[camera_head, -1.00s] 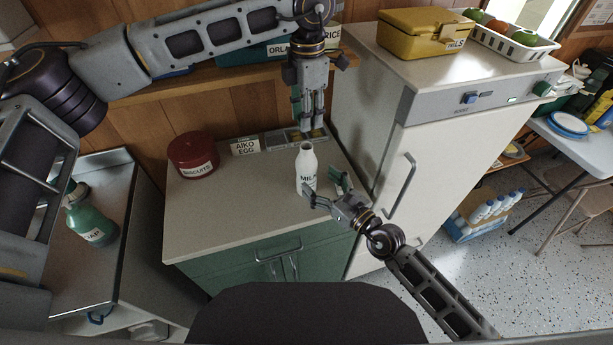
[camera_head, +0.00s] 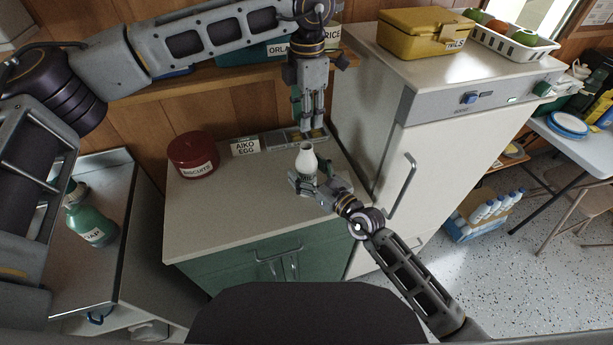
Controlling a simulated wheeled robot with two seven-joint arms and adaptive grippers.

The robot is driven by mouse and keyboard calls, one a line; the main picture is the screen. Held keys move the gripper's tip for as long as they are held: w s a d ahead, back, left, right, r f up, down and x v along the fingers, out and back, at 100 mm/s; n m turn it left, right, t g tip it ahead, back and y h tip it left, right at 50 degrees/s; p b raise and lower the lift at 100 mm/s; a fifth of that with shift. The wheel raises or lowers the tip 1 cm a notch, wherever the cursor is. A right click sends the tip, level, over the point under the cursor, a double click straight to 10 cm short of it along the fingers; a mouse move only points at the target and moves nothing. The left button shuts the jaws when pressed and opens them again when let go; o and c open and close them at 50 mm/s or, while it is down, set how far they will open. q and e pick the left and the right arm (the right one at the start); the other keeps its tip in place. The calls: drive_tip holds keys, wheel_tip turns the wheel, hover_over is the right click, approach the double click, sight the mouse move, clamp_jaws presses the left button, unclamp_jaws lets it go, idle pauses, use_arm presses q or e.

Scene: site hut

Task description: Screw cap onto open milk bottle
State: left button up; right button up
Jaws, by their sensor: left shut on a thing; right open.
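The white milk bottle (camera_head: 306,160) stands upright on the cabinet top, with its dark, open mouth facing up. My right gripper (camera_head: 306,184) is open, with its fingers around the lower part of the bottle; I cannot tell whether they touch it. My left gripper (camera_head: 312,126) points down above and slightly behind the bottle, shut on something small. That thing is hidden between the fingertips, and I cannot make out the cap itself.
The light cabinet top (camera_head: 230,215) is clear at its front and left. A red biscuits tin (camera_head: 193,155), a name sign (camera_head: 245,147) and a grey compartment tray (camera_head: 285,138) stand at its back. The white fridge (camera_head: 440,150) rises close on the right.

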drive_tip(key=shift+c, duration=0.4)
drive_tip(key=c, duration=1.5)
use_arm(q)
drive_tip(key=shift+f, duration=2.45)
use_arm(e)
drive_tip(key=shift+o, duration=0.2)
use_arm(q)
drive_tip(key=shift+f, duration=0.15)
drive_tip(key=shift+f, duration=0.75)
drive_tip(key=shift+f, duration=0.6)
use_arm(e)
clamp_jaws()
use_arm(q)
drive_tip(key=shift+m, duration=0.3)
